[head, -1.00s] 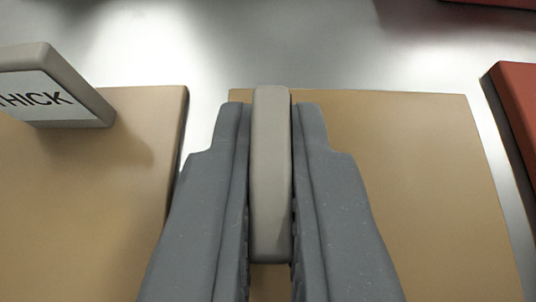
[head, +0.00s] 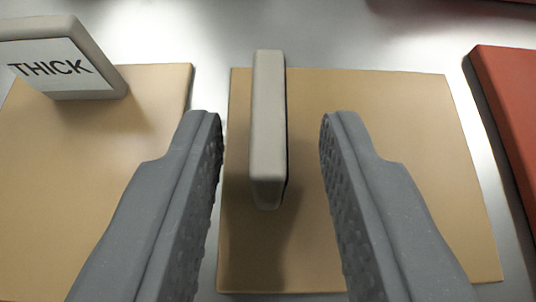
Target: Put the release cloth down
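A tan square sheet (head: 380,180), which looks like the release cloth, lies flat on the metal surface in the middle. A grey upright tab (head: 267,130) stands on its left part, seen edge on; whether it is fixed to the sheet I cannot tell. My gripper (head: 272,125) is open, with one grey finger on each side of the tab. Gaps show between the tab and both fingers, wider on the right. The fingers hide parts of the sheet's lower area.
A second tan square (head: 60,190) lies at the left, with a grey tab labelled THICK (head: 60,65) on it. A red slab (head: 510,125) lies at the right edge. Bare shiny metal (head: 210,35) shows at the back and between the squares.

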